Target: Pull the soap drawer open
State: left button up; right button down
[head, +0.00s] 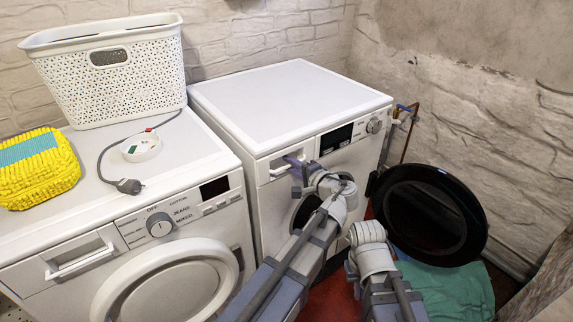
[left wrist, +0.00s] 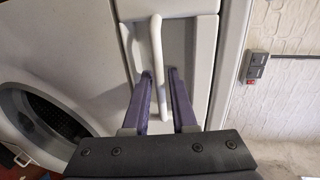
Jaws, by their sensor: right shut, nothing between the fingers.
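The soap drawer (head: 285,166) is at the upper left of the right washing machine's front. In the left wrist view, its white bar handle (left wrist: 157,50) crosses a recessed drawer front (left wrist: 183,45), which looks closed. My left gripper (head: 296,166) is at the drawer. In the left wrist view, its two purple fingers (left wrist: 162,85) are apart, one on each side of the handle, with a gap on the right side. My right gripper (head: 352,268) is shut and empty, low in front of the right machine; its fingers are mostly hidden by its wrist.
The right machine's round black door (head: 428,215) stands open at the right, over a green cloth (head: 450,290). The left washing machine (head: 150,235) stands close by, with a white basket (head: 115,85), yellow cloth (head: 38,168) and power strip (head: 141,147) on top.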

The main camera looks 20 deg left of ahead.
pick_arm(q)
jog(key=shift+c, duration=0.2)
grip_shut()
dwell(1.1)
